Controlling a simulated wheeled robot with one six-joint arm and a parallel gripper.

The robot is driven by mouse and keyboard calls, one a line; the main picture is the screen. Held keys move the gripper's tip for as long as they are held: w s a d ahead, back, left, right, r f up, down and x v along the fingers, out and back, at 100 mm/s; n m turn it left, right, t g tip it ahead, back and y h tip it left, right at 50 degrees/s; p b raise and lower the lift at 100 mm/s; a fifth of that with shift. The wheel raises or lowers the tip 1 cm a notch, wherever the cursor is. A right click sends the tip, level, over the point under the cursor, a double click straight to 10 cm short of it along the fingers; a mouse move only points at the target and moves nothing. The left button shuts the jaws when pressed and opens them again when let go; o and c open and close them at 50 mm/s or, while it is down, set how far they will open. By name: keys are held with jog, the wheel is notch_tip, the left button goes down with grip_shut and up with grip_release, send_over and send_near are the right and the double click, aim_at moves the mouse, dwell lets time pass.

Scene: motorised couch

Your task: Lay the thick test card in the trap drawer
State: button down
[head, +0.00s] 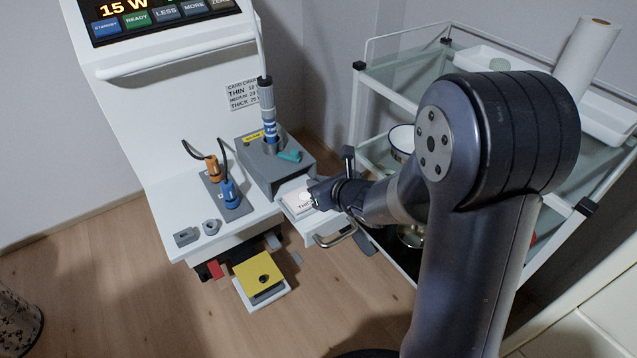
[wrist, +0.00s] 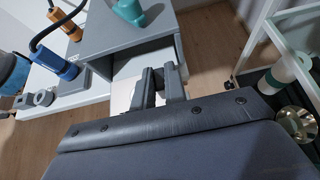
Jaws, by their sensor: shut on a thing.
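The thick test card (head: 298,202) is a pale card with dark lettering that I read as "THI...", partly hidden by my gripper. My gripper (head: 315,196) is shut on the card's right edge and holds it over the open trap drawer (head: 329,226). The drawer is pulled out from below the grey box (head: 267,165) and has a curved metal handle in front. In the wrist view my gripper's fingers (wrist: 158,88) point into the drawer mouth under the box (wrist: 120,40). Whether the card touches the drawer floor, I cannot tell.
A blue-striped handpiece (head: 268,120) stands in the box beside a teal piece (head: 289,156). Orange (head: 211,167) and blue (head: 229,193) plugs sit to the left. A yellow pedal (head: 259,271) is below. A white trolley (head: 358,110) stands close on the right.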

jog(key=shift+f, duration=0.3)
jog(key=shift+s+f+b, duration=0.2)
jog(key=shift+f+b, duration=0.1)
jog(key=shift+b, duration=0.25)
jog(key=c, duration=1.5)
grip_release()
jog(key=shift+d+f, duration=0.1)
jog(key=shift+f, duration=0.05)
jog(key=shift+o, duration=0.2)
jog(key=shift+r+p, duration=0.5)
jog(key=shift+p, duration=0.1)
jog(key=p+v, duration=0.2)
jog(key=v, duration=0.3)
jog(key=r+p+v, duration=0.1)
jog(key=v, duration=0.5)
jog(key=shift+w+f+p, duration=0.1)
jog(key=shift+w+p, duration=0.15)
jog(key=shift+p, duration=0.1)
jog(key=shift+s+d+r, duration=0.15)
jog(key=shift+s+r, duration=0.05)
jog(key=shift+s, duration=0.3)
